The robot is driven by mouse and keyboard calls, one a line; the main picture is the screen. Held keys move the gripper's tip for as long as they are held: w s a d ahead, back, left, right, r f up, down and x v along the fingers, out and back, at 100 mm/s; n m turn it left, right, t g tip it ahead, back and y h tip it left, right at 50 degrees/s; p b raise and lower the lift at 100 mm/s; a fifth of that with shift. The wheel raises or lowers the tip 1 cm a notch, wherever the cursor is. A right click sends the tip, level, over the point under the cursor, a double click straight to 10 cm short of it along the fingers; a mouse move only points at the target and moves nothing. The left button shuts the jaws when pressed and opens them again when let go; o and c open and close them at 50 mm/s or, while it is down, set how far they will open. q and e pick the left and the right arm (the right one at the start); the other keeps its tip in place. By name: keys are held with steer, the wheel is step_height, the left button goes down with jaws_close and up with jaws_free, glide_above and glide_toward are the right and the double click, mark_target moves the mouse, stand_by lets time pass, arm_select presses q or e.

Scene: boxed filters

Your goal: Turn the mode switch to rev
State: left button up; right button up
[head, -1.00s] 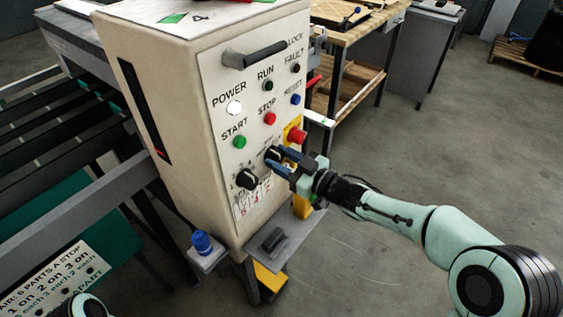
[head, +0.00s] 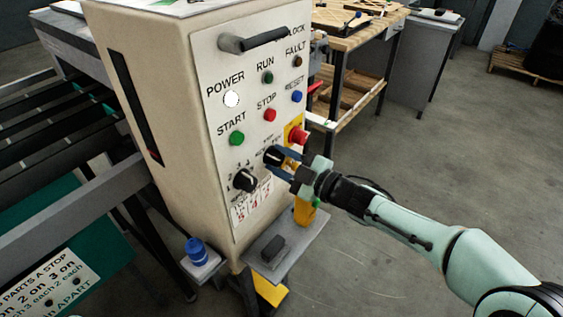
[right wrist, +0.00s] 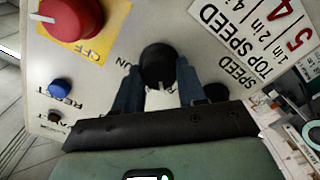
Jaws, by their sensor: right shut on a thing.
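The mode switch is a round black knob (head: 273,155) on the sloped white panel of the control cabinet, right of the speed knob. My right gripper (head: 283,160) reaches it from the right, with its blue fingers around the knob. In the right wrist view the switch (right wrist: 158,64) sits between the two fingers (right wrist: 157,85), which are shut on it. A white mark shows below the knob there. The lettering around it is partly covered, so I cannot read which mode it points at. My left gripper is out of view.
The speed knob (head: 244,180) is close at the left, and the red emergency button (head: 298,135) on its yellow plate is just above right. Start (head: 237,138), stop (head: 266,115) and reset (head: 296,97) buttons sit above. A grey shelf (head: 300,248) juts out below.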

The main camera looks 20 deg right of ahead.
stand_by(0.4)
steer(key=o, duration=1)
steer(key=shift+o, duration=0.2)
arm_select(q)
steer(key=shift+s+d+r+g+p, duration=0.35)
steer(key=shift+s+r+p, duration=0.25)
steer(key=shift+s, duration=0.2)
arm_select(e)
steer(key=v, duration=1.3)
steer(key=shift+s+d, duration=0.15)
